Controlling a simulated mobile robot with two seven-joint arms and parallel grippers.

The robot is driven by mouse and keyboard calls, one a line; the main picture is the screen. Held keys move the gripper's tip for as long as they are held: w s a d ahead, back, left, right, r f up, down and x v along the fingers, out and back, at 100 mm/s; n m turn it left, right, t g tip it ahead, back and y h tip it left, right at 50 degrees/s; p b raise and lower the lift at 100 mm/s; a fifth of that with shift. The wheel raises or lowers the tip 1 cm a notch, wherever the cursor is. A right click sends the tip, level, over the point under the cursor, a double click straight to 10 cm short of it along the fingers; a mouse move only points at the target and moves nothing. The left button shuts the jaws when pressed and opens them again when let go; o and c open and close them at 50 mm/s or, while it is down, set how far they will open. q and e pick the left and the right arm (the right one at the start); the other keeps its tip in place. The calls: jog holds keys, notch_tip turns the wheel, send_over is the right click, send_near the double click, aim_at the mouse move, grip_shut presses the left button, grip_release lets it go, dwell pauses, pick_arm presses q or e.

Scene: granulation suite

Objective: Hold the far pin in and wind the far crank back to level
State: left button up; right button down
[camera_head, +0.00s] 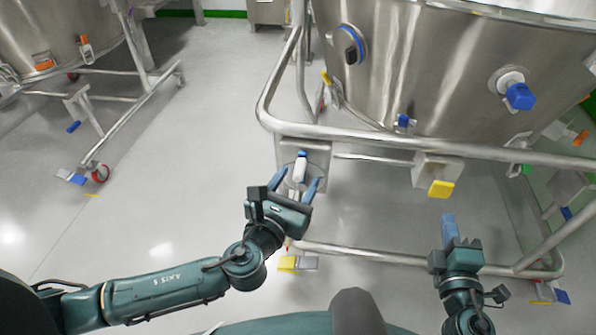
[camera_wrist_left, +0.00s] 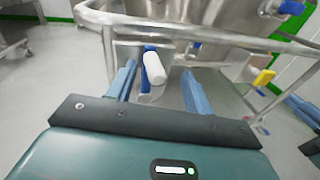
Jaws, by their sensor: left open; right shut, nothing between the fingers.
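A white grip with a blue part (camera_head: 300,166) stands out from a steel bracket box (camera_head: 289,152) on the tube frame; it looks like a crank handle. My left gripper (camera_head: 300,181) is open, with its blue fingers on either side of this grip. The left wrist view shows the white grip (camera_wrist_left: 153,72) between the fingertips, with gaps beside it. A second box (camera_head: 436,163) further right bears a yellow tab (camera_head: 441,188). My right gripper (camera_head: 449,218) is shut and empty below that tab. I cannot tell which part is the far pin.
The steel vessel (camera_head: 430,60) stands behind the frame rail (camera_head: 360,134), with a black knob (camera_head: 351,45) and a blue-capped fitting (camera_head: 517,92). A lower rail (camera_head: 370,254) and yellow caster pedal (camera_head: 288,263) are near the floor. Another wheeled frame (camera_head: 140,110) stands left; floor between is clear.

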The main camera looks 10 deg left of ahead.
pick_arm(q)
jog(key=s, duration=0.6)
jog(key=shift+s, duration=0.35)
jog(key=s+a+r+m+g+p, duration=0.3)
jog(key=s+r+m+p, duration=0.2)
jog(key=m+p, duration=0.9)
jog(key=s+a+r+m+g+p, duration=0.3)
jog(key=s+r+m+p, duration=0.2)
jog(key=m+p, duration=0.9)
jog(key=r+m, duration=0.1)
jog(key=m, duration=0.6)
jog(key=shift+s+a+r+m+y, duration=0.2)
jog(key=shift+s+m+y, duration=0.1)
jog(key=shift+y, duration=0.1)
pick_arm(e)
jog(key=s+a+r+m+g+y, duration=0.1)
jog(key=s+a+r+m+g, duration=0.2)
jog(key=s+r+m, duration=0.4)
jog(key=s+a+r+m+g+y, duration=0.2)
jog(key=s+a+r+m+g, duration=0.2)
jog(key=s+r+m, duration=0.3)
jog(key=shift+s+a+r+m, duration=0.3)
jog(key=shift+r+m, duration=0.2)
jog(key=shift+r, duration=0.3)
pick_arm(q)
jog(key=shift+d, duration=0.1)
jog(key=shift+c, duration=0.3)
